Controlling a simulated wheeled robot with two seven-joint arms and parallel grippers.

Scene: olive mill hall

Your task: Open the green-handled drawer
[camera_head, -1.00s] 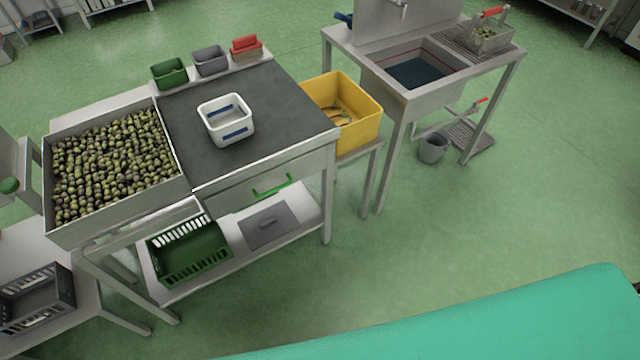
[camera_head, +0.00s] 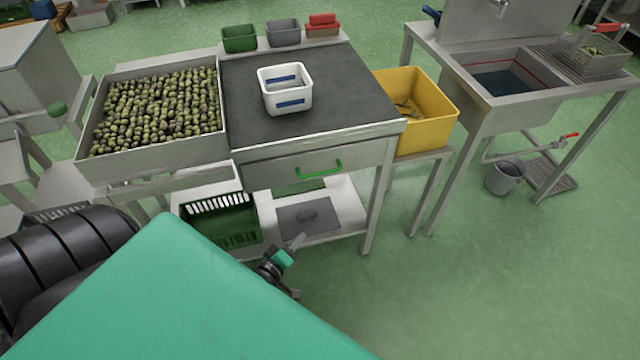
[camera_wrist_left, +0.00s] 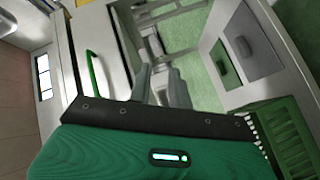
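The drawer (camera_head: 270,176) is a grey metal front under the dark worktop. It looks shut. Its green bar handle (camera_head: 319,170) is on the right part of the front. In the left wrist view the handle (camera_wrist_left: 95,73) stands to the left of my fingers, and nothing touches it. My left gripper (camera_head: 297,244) is low in front of the table, below the handle in the picture. In the left wrist view its two grey fingers (camera_wrist_left: 160,87) show a small gap with nothing between them. My right gripper is not in view.
A white container (camera_head: 268,96) stands on the worktop, left of which is a tray of olives (camera_head: 85,165). Below are a green crate (camera_head: 247,232) and a grey plate on the shelf. A yellow bin (camera_head: 437,130) and a sink stand right.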

